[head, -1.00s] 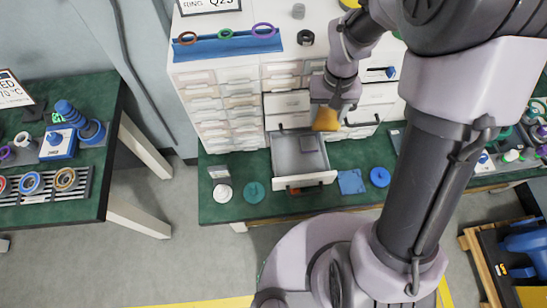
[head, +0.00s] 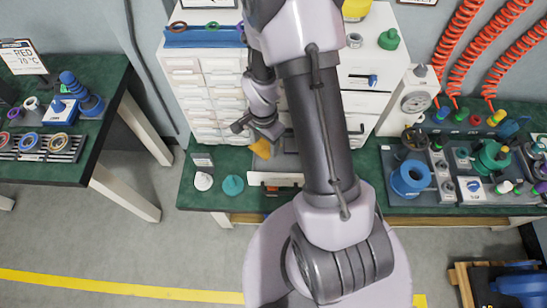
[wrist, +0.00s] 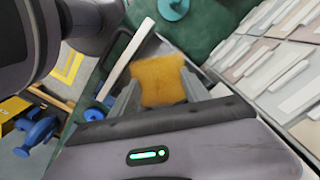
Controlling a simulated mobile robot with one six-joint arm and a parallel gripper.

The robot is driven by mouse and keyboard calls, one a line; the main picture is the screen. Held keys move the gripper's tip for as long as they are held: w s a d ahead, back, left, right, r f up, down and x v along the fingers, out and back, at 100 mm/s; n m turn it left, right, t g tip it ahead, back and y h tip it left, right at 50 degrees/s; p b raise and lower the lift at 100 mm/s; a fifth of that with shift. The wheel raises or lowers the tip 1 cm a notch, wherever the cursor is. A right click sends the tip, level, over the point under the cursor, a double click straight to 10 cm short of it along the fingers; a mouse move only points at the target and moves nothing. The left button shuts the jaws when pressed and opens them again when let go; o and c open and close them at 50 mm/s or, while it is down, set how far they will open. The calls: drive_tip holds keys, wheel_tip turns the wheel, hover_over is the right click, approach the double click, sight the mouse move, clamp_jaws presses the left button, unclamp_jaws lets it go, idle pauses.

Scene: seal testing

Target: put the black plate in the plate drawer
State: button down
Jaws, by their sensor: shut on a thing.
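My gripper (head: 260,138) is shut on an orange-yellow flat piece (head: 262,149), which also shows between the two fingers in the wrist view (wrist: 160,78). It is held over the left part of an open drawer (head: 275,181) in the white cabinet. The drawer is pulled out toward me and is partly hidden behind my arm. In the wrist view, a white edge (wrist: 130,52) that looks like the drawer front lies left of the piece. I cannot clearly make out a black plate now; my arm covers much of the drawer's inside.
White drawer units (head: 210,100) stand behind the open drawer. A white disc (head: 203,181) and a teal disc (head: 232,185) lie on the green bench to its left.

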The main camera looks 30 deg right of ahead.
drive_tip(key=m+b, duration=0.1)
drive_tip(key=b, duration=0.2)
hover_over(268, 165)
wheel_tip(268, 165, down, 7)
drive_tip(key=shift+f+b, duration=0.75)
drive_tip(key=shift+f, duration=1.35)
drive_tip(key=c, duration=0.8)
unclamp_jaws()
drive_tip(key=shift+s, duration=0.1)
